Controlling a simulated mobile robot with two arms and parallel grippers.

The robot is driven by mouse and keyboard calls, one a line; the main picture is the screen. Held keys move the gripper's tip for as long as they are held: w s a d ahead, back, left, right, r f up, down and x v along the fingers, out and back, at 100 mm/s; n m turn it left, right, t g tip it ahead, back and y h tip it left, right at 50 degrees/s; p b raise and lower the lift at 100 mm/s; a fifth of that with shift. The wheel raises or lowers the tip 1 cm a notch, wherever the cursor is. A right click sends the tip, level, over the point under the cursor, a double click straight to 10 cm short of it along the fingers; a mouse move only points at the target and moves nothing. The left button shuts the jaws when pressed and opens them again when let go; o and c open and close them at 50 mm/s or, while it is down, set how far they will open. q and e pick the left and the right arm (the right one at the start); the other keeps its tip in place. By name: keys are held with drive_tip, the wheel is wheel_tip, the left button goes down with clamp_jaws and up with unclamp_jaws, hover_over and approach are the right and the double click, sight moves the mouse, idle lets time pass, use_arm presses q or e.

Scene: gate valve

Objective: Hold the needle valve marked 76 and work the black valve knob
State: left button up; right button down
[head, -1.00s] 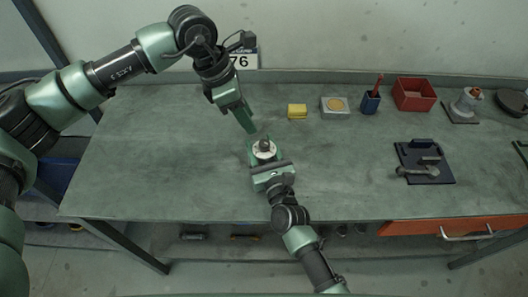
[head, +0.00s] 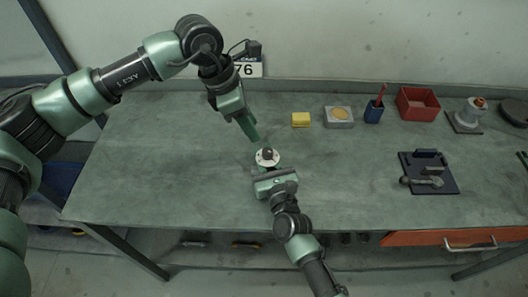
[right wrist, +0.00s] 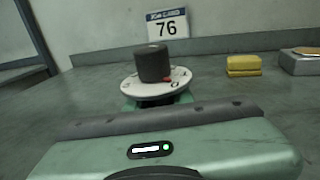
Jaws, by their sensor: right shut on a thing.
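The needle valve has a black knob (right wrist: 153,63) over a white round dial (right wrist: 130,88) with dark marks and a small red pointer. Its knob (head: 267,154) also shows in the head view. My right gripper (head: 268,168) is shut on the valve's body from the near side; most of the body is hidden. My left gripper (head: 253,136) points down from the upper left, with its tips just short of the knob and apart from it in the head view. Its finger gap cannot be made out. The 76 plate (right wrist: 167,25) is at the wall behind.
Behind stand a yellow block (head: 301,119), a grey box (head: 339,117), a blue cup (head: 374,112) and a red bin (head: 418,103). A dark plate with a lever fitting (head: 430,175) lies to the right. The bench (head: 160,150) is clear on the left.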

sight(267, 150)
idle(0.8)
use_arm(q)
drive_tip(key=shift+o, duration=1.2)
drive_tip(key=d+f+m, duration=0.1)
drive_tip(key=f, duration=0.2)
drive_tip(key=d+f+m+g, duration=0.1)
drive_tip(key=f+m, duration=0.1)
drive_tip(key=f, duration=0.1)
drive_tip(key=d+f+m, duration=0.1)
drive_tip(key=f+m, duration=0.1)
drive_tip(key=f, duration=0.1)
drive_tip(key=shift+w+d+g, duration=0.3)
drive_tip(key=shift+g, duration=0.1)
clamp_jaws()
